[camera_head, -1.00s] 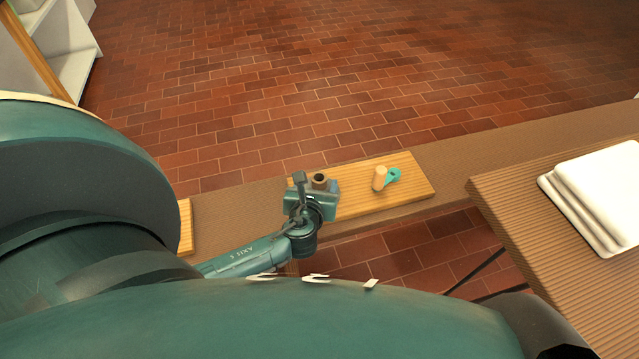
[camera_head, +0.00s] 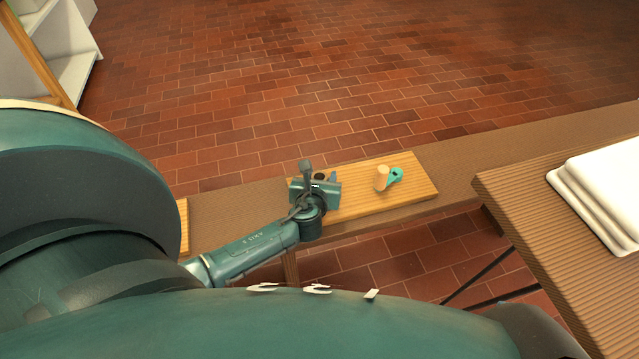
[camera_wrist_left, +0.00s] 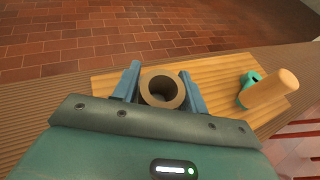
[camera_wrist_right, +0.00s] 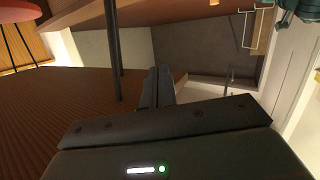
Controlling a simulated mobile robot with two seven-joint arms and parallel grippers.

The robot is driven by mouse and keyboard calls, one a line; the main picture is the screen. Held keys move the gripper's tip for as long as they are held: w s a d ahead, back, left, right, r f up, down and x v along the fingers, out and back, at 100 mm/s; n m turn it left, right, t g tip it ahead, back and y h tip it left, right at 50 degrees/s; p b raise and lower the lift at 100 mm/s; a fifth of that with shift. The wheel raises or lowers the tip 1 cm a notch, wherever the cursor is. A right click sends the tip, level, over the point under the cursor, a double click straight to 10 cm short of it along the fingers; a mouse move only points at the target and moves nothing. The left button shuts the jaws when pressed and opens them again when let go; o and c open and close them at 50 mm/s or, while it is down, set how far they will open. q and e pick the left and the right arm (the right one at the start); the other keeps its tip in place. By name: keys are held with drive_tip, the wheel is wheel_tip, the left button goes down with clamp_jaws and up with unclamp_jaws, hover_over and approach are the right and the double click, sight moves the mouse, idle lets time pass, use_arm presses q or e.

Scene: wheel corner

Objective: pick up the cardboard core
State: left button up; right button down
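The cardboard core (camera_wrist_left: 162,88) is a short brown tube standing upright on a light wooden board, its open end showing in the left wrist view. My left gripper (camera_wrist_left: 160,84) is open, with one blue finger on each side of the core. A gap shows at the left finger; the right finger is very close, and I cannot tell if it touches. In the head view my left gripper (camera_head: 318,185) hides most of the core (camera_head: 320,177). My right gripper (camera_wrist_right: 157,88) has its fingers together and empty, away from the board.
The wooden board (camera_head: 415,190) lies on a brown bench. A teal item (camera_head: 395,177) and a pale wooden cylinder (camera_head: 382,178) stand on it, right of the core. A ribbed table (camera_head: 530,220) with a white stack (camera_head: 605,190) is at the right.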

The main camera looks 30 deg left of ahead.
use_arm(q)
drive_tip(key=c, duration=0.6)
